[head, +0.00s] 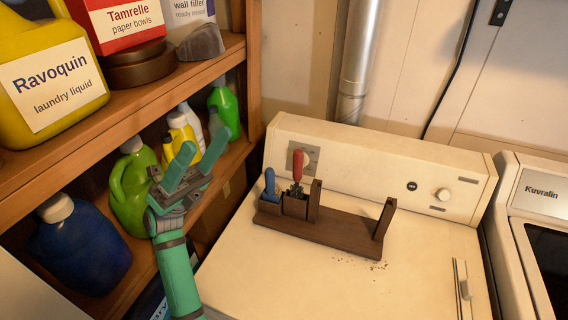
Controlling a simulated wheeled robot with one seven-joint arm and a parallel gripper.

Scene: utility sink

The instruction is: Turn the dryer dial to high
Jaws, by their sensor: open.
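The cream dryer (235,265) has a raised control panel (365,160) along its back. At the panel's left, a square plate with a pale dial (307,155) is partly hidden behind a red-handled tool. The picture is too small to read any markings or the setting of either. My gripper (203,148) is open and empty, in front of the shelf, left of the panel and apart from it.
A dark wooden rack (335,230) stands on the dryer before the panel, holding the red-handled tool (297,165) and a blue-handled one (269,185). Shelves (120,100) with several bottles rise at left. A Kuvralin machine (535,195) stands at right.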

